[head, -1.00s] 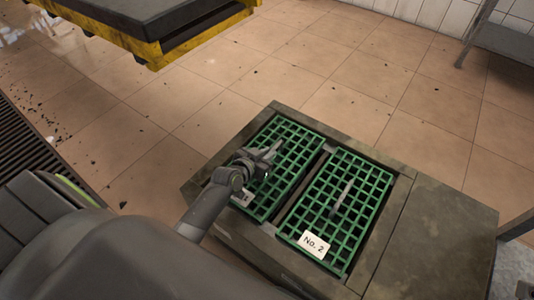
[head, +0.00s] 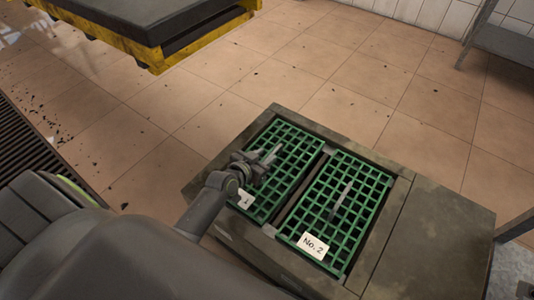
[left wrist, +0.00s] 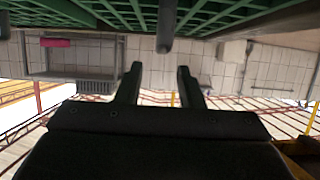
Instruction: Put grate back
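Two green grates lie side by side in a grey-brown box set on the floor. The left grate (head: 292,150) has a white label (head: 245,199) partly hidden by my left arm. The right grate (head: 365,190) has a label reading "No. 2" (head: 313,245) and a grey bar handle (head: 341,198). Both look seated in their openings. My left gripper (head: 268,157) is over the left grate. In the left wrist view its fingers (left wrist: 160,72) are apart and empty. A grey handle (left wrist: 166,25) lies beyond the fingertips, against green grating. My right gripper is not in view.
The box's flat top (head: 440,235) is bare on the right. A yellow-edged platform (head: 150,35) stands at the upper left. A grey metal table (head: 505,42) is at the upper right. Tiled floor with dark debris is open behind the box.

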